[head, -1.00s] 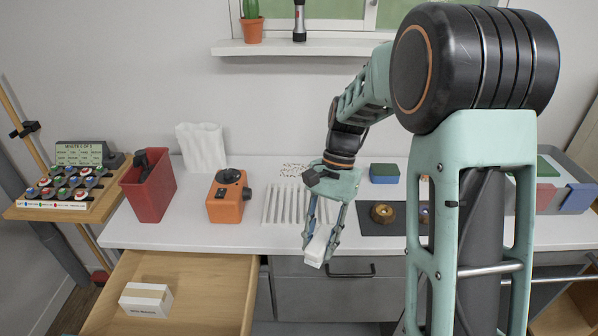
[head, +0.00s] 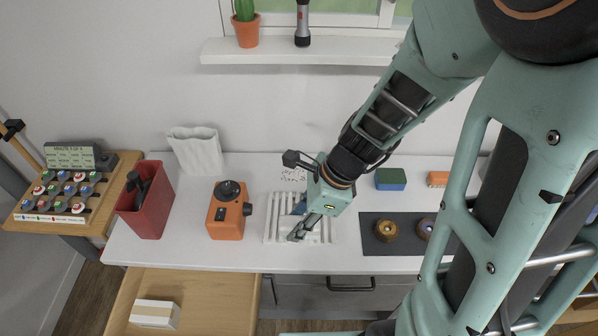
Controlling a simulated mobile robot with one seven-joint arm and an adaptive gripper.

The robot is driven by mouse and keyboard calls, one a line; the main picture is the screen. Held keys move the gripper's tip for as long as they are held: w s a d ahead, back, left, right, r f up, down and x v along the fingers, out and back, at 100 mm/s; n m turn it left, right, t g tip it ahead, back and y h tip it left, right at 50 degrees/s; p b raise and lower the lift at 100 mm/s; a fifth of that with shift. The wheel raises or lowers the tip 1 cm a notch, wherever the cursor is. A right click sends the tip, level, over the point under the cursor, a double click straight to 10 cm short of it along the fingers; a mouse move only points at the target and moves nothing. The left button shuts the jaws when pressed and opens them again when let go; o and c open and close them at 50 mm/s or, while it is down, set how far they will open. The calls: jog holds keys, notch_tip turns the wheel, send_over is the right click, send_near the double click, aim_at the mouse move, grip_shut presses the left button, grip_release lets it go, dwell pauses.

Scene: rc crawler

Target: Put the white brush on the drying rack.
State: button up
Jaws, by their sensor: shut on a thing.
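The drying rack (head: 272,228) is a white slatted rack lying on the white counter, left of the dark mat. My gripper (head: 297,236) points down over the rack's right half, with its fingertips close to the slats. It is shut on the white brush, which showed as a pale block between the fingers a second ago. In the head view now the brush is mostly hidden by the fingers and blends with the white slats. I cannot tell whether it touches the rack.
An orange device (head: 227,214) and a red bin (head: 147,207) stand left of the rack. A dark mat (head: 376,254) with brass rings lies to the right, below a blue-green sponge (head: 390,180). An open drawer (head: 215,300) juts out in front, holding a white box (head: 155,314).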

jog(key=w+f+b, duration=0.1)
jog(key=w+f, duration=0.2)
jog(key=w, duration=0.1)
jog(key=w+f+b, duration=0.1)
jog(key=w+f, duration=0.1)
jog(key=w, duration=0.1)
jog(key=w+f+b, duration=0.1)
jog(key=w+f, duration=0.2)
jog(key=w, duration=0.1)
jog(key=shift+w+d+f, duration=0.25)
jog(key=shift+w+f, duration=0.05)
jog(key=shift+w+f+b, duration=0.2)
jog(key=shift+f+b, duration=0.1)
jog(key=shift+b, duration=0.1)
jog(key=shift+w+f+b, duration=0.15)
jog(key=shift+f+b, duration=1.15)
jog(key=shift+f, duration=0.2)
jog(key=shift+f, duration=0.15)
jog(key=o, duration=1)
